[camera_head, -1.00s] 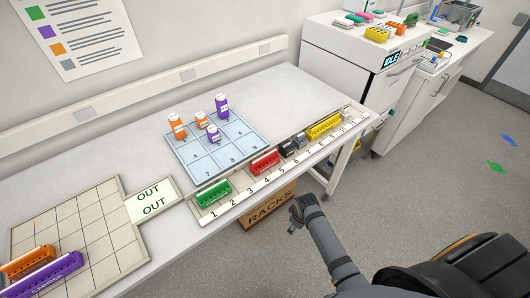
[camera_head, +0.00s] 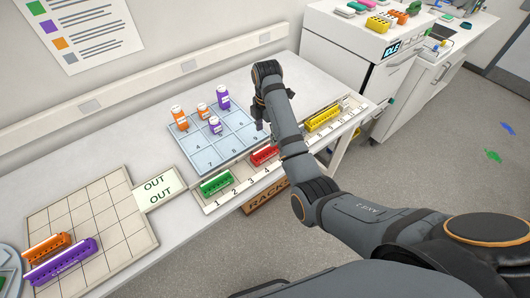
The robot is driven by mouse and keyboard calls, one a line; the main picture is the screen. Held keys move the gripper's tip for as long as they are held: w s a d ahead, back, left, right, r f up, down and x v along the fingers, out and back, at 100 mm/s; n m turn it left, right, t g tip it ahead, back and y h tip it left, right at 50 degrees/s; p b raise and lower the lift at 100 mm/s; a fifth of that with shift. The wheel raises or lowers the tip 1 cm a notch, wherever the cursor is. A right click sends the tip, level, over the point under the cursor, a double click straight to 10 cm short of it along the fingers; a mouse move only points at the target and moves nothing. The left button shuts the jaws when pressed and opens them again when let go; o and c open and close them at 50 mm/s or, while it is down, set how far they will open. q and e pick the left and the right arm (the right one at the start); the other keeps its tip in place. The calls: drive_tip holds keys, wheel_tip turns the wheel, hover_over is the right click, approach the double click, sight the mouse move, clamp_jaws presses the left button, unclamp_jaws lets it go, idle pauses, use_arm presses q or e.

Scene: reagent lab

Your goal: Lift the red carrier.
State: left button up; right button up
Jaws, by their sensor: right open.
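The red carrier (camera_head: 264,155) sits in the numbered strip along the bench's front edge, to the right of the green carrier (camera_head: 216,183). My right arm partly covers its right end. My left gripper is not in view.
A yellow carrier (camera_head: 322,119) sits farther right in the numbered strip (camera_head: 240,187). Orange and purple bottles stand on the blue grid (camera_head: 199,158). Orange and purple carriers (camera_head: 60,262) lie on the beige grid at left.

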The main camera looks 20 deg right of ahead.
sight(265, 147)
drive_tip(key=shift+w+a+r+n, duration=0.1)
drive_tip(key=shift+a+r+n, duration=0.1)
drive_tip(key=shift+n, duration=0.1)
wheel_tip(265, 147, down, 4)
drive_tip(key=b, duration=0.3)
drive_tip(key=shift+d+r+b, duration=0.15)
drive_tip(key=shift+r+b, duration=0.05)
drive_tip(key=shift+b, duration=0.2)
drive_tip(key=shift+w+f+p, duration=0.1)
drive_tip(key=shift+f+p, duration=0.55)
drive_tip(key=shift+f, duration=0.1)
drive_tip(key=shift+f+p, duration=0.35)
drive_tip(key=shift+f, duration=0.05)
drive_tip(key=f, duration=0.2)
drive_tip(key=f+p, duration=0.1)
drive_tip(key=f, duration=0.1)
drive_tip(key=shift+w, duration=0.3)
drive_tip(key=shift+w+f, duration=0.1)
drive_tip(key=shift+f, duration=0.15)
drive_tip(key=c, duration=1.3)
